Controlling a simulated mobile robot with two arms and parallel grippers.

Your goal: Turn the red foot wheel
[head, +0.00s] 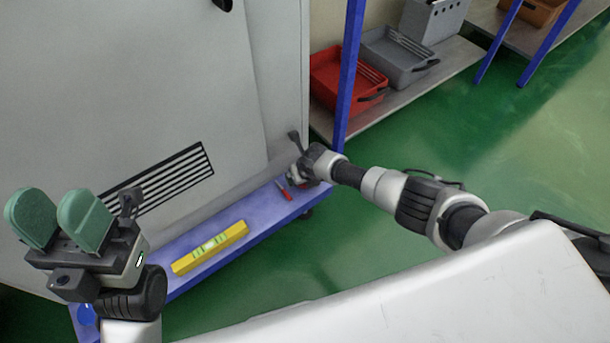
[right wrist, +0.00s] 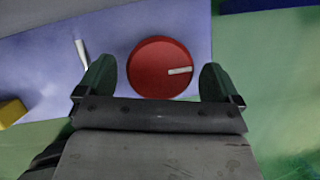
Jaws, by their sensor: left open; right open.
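The red foot wheel (right wrist: 150,68) shows in the right wrist view as a round disc with a pale bar mark pointing right. It sits on a blue-violet surface. My right gripper (right wrist: 158,78) is open, with one green finger to each side of the wheel and visible gaps between. In the head view, my right gripper (head: 300,172) is low at the cabinet's right corner and hides most of what is there. A small red part (head: 285,191) shows beside it; I cannot tell if it is the wheel. My left gripper (head: 57,215) is open and empty at the left.
A yellow spirit level (head: 210,247) lies on the blue ledge (head: 262,215) below the grey cabinet (head: 130,90). A silver rod (right wrist: 81,53) stands left of the wheel. A blue post (head: 349,70) and shelf with a red crate (head: 345,80) are behind. Green floor is clear.

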